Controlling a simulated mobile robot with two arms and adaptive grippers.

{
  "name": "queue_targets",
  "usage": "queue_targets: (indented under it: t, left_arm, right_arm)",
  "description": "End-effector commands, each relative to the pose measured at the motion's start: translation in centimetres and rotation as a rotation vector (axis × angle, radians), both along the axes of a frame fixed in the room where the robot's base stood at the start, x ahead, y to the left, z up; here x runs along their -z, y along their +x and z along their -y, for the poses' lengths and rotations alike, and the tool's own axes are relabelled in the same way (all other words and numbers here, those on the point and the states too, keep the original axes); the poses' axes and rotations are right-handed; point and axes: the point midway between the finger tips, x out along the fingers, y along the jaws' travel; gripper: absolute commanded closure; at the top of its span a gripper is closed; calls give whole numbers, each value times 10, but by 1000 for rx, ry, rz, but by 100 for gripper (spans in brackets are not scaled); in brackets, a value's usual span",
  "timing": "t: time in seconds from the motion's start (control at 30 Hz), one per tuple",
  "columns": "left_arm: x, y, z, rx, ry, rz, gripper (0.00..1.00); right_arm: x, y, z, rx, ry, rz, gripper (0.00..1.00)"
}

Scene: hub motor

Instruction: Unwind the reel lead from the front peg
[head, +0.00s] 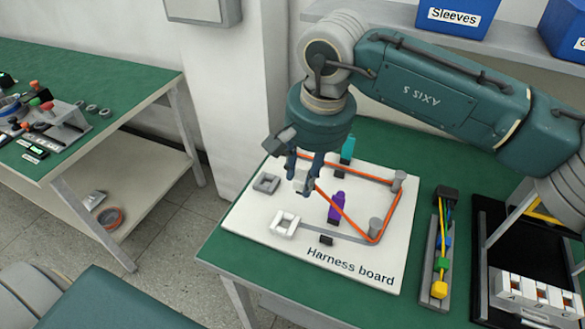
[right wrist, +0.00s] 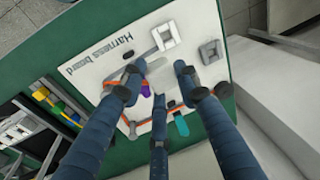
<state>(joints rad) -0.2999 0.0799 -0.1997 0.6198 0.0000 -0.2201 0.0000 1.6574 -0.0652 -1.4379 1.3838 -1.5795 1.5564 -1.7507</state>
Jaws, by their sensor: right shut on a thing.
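The harness board (head: 262,228) lies on the green table. The orange reel lead (head: 365,178) runs from my right gripper to the back peg (head: 398,179), down to the front peg (head: 376,225), around its outer side and diagonally back to the gripper. My right gripper (head: 304,180) points down above the left part of the board, shut on a small pale piece at the lead's end. In the right wrist view its fingers (right wrist: 156,85) largely hide that piece. My left gripper is not in view.
A purple piece (head: 336,207) and a teal piece (head: 348,150) stand on the board, near the lead. Two square holders (head: 285,223) sit at its left. A rack with coloured connectors (head: 440,262) and a black tray (head: 510,250) stand right of the board.

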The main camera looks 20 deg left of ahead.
Motion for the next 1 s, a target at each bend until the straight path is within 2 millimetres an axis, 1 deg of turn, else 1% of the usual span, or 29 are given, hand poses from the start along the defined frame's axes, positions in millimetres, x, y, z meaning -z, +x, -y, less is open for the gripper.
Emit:
queue_targets:
  t: [0.03, 0.57, 0.6, 0.67, 0.7, 0.77, 0.83, 0.9, 1.0]
  left_arm:
    - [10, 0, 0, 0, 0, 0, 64]
    - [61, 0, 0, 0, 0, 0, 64]
    - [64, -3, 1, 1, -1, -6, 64]
    - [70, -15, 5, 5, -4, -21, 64]
    - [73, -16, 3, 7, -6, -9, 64]
    - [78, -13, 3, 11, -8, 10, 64]
    - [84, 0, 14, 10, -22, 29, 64]
    - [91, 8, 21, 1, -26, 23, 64]
    - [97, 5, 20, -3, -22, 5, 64]
  right_arm:
    - [8, -1, 6, 0, 1, 2, 100]
    - [38, -19, 65, 1, 2, 1, 100]
    - [40, -21, 70, 0, 2, 1, 100]
    - [44, -22, 77, 1, 2, 1, 100]
    - [46, -24, 81, 0, 1, 1, 100]
    - [50, -26, 88, 1, 1, 2, 100]
    - [55, -28, 95, 1, 1, 2, 100]
    - [58, -31, 102, 0, 2, 1, 100]
    - [60, -33, 110, 0, 2, 1, 100]
